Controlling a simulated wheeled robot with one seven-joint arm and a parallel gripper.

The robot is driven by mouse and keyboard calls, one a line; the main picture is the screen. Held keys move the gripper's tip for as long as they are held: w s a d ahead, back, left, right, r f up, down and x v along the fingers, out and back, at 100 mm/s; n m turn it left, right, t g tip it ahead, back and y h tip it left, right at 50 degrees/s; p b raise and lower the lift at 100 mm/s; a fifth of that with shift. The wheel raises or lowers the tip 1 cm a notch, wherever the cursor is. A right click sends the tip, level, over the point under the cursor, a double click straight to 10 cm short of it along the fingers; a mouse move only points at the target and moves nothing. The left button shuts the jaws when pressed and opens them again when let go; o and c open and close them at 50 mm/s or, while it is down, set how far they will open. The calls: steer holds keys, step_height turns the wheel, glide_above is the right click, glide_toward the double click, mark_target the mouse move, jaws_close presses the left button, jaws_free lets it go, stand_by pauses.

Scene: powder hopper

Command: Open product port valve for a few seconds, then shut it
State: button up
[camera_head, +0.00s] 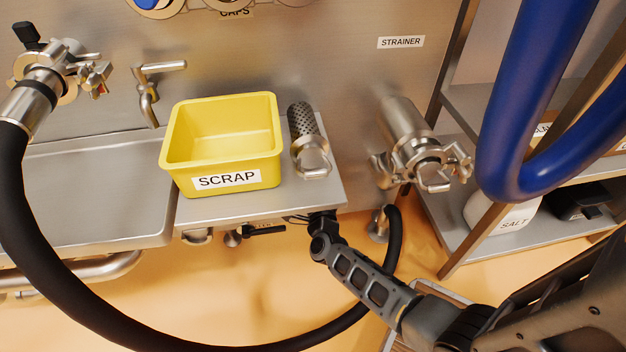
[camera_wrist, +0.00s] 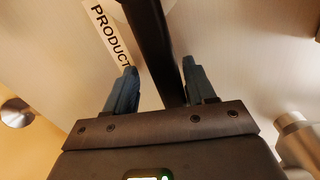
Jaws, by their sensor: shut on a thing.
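In the wrist view a black bar-like handle (camera_wrist: 153,45) runs between the two blue-grey fingers of my gripper (camera_wrist: 157,85). My gripper is shut on this handle. A white label reading PRODUCT (camera_wrist: 106,36) is on the steel panel beside it. In the head view my arm reaches in from the lower right, and its end (camera_head: 322,222) is at the front edge of the steel shelf, with the fingers mostly hidden there. A small valve with a black lever (camera_head: 265,230) shows under the shelf, to the left of my gripper. The valve body and port are not clear in the wrist view.
A yellow SCRAP bin (camera_head: 222,146) and a perforated strainer (camera_head: 305,135) stand on the steel shelf (camera_head: 330,190) above my gripper. A black hose (camera_head: 95,300) loops below and passes behind my arm. A clamped steel port (camera_head: 420,150) and a blue hose (camera_head: 520,100) are at right.

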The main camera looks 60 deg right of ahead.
steer(key=p+v, duration=0.2)
steer(key=v, duration=0.5)
steer(key=shift+s+a, duration=0.2)
steer(key=shift+a, duration=0.05)
steer(key=s+a+r+n+t+y, duration=0.5)
steer(key=s+a+r+n+y, duration=0.35)
steer(key=s+a+n, duration=0.55)
steer(key=s+a+r+n+g+y, duration=0.1)
steer(key=s+a+r+n+y, duration=0.1)
steer(key=s+a+r+n, duration=0.25)
steer(key=s+a+r+n+y, duration=0.2)
steer(key=s+r+n, duration=0.1)
steer(key=r+n, duration=0.4)
steer(key=s+a+r+n+g+y, duration=0.1)
steer(key=s+a+r+n, duration=0.25)
steer(key=r, duration=0.45)
step_height(320, 180, up, 27)
steer(key=d+p, duration=0.1)
steer(key=p, duration=2.7)
steer(key=shift+w, duration=0.2)
steer(key=shift+f, duration=0.15)
